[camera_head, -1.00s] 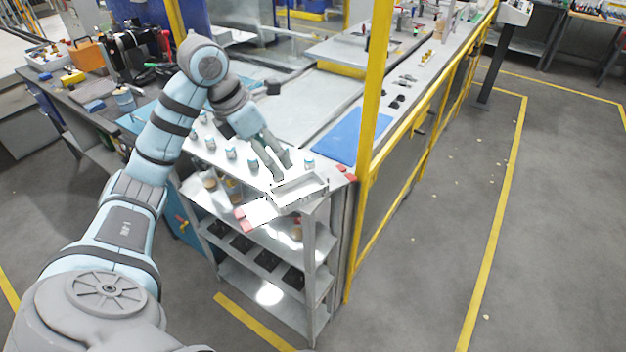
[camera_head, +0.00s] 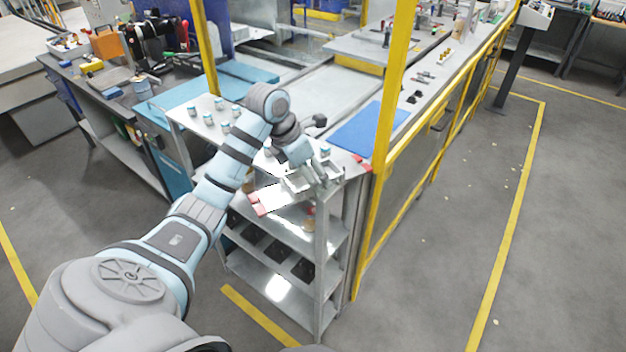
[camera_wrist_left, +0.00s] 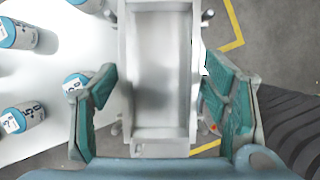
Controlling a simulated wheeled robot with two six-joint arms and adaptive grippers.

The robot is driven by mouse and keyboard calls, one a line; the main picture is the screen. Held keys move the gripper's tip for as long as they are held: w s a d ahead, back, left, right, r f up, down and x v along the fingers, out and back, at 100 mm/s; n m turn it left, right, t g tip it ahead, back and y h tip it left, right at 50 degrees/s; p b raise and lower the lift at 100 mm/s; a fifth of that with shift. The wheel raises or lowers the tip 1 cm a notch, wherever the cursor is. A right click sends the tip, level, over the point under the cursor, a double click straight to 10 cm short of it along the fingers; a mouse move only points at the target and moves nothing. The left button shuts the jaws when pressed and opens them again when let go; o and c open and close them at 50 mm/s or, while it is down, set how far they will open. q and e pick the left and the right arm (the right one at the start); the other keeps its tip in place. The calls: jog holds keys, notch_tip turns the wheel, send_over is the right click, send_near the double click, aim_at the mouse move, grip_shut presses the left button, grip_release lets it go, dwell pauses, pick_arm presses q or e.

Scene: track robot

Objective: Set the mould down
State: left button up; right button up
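The mould (camera_wrist_left: 160,75) is a grey metal open box with an empty trough. It lies lengthwise between the fingers of my left gripper (camera_wrist_left: 160,105) in the left wrist view. The fingers stand apart, one on each side, with a visible gap between the left finger and the mould's wall. In the head view the mould (camera_head: 297,183) is at the front right corner of the shelf unit's top (camera_head: 185,118), partly hidden by my left gripper (camera_head: 318,178). I cannot tell there whether it rests fully on the top. My right gripper is out of view.
Several blue-capped jars (camera_head: 208,118) stand on the top; some show close in the left wrist view (camera_wrist_left: 22,117). A white panel with red ends (camera_head: 282,195) lies beside the mould. A yellow post (camera_head: 390,100) and a blue mat (camera_head: 368,130) are to the right.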

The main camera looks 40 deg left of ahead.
pick_arm(q)
grip_shut()
jog(key=shift+r, duration=0.1)
